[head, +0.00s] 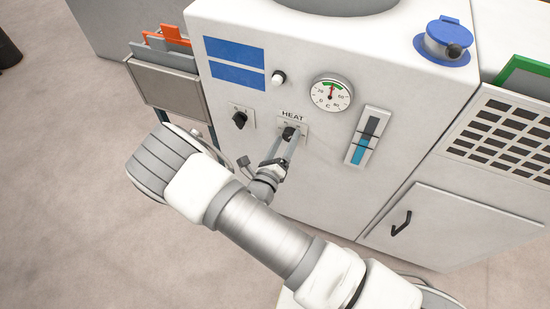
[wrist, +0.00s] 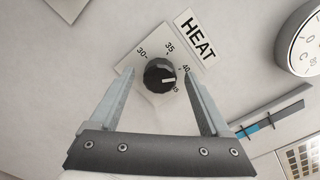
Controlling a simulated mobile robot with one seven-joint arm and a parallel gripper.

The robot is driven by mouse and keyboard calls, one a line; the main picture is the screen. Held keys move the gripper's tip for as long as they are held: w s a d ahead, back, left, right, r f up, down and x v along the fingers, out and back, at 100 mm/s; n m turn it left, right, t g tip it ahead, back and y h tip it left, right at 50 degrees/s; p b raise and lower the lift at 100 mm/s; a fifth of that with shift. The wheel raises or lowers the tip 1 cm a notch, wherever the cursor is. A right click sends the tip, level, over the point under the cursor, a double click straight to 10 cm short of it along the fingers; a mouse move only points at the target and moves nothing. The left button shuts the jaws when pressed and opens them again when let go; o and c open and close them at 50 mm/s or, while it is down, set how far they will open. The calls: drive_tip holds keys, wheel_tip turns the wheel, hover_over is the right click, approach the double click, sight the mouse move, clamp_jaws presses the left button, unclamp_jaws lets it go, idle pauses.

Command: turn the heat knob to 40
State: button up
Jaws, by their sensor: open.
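The heat knob (head: 288,133) is a small black knob on a white plate under the HEAT label on the machine's front. In the wrist view the knob (wrist: 159,72) sits in the middle, with a scale reading 30, 35, 40 and 45 around it. Its white mark points right, seemingly between 40 and 45. My gripper (wrist: 159,74) is open, with one finger on either side of the knob and visible gaps between. In the head view my gripper (head: 285,138) reaches the knob from below, its fingers partly covering the plate.
A second black knob (head: 239,119) is left of the heat knob. A round dial gauge (head: 332,93) and a blue level indicator (head: 367,136) are to the right. A white button (head: 278,78) is above. A bin with folders (head: 165,80) stands at the left.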

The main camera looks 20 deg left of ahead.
drive_tip(key=s+a+p, duration=0.1)
drive_tip(key=s, duration=1.5)
drive_tip(key=shift+s+a, duration=0.15)
drive_tip(key=shift+s, duration=0.25)
